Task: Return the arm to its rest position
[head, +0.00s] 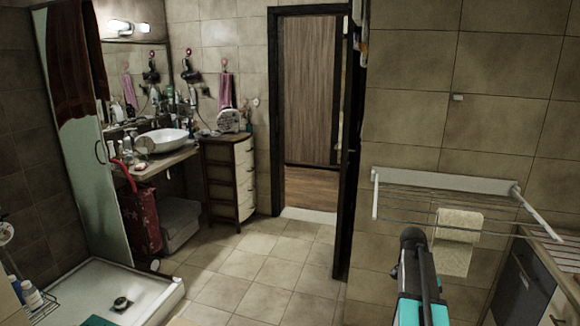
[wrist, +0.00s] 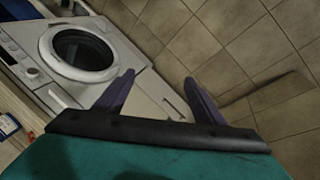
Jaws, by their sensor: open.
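My arm (head: 418,275) shows at the lower right of the head view, dark with teal parts, in front of the tiled wall and below the drying rack. The fingers are not clear in the head view. In the wrist view my gripper (wrist: 160,95) has its two purple fingers spread apart. It is open, and nothing shows between the fingertips but the floor and the washing machine's lower edge beyond. The white washing machine (wrist: 30,75), with its round dark door, lies past the fingers at the upper left.
A drying rack (head: 445,184) with a hanging towel (head: 458,240) juts from the wall close to my arm. A cabinet (head: 520,285) stands at the right edge. The shower tray (head: 100,285) and basin (head: 163,138) are at the left. The middle floor (head: 255,268) is clear towards the open doorway.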

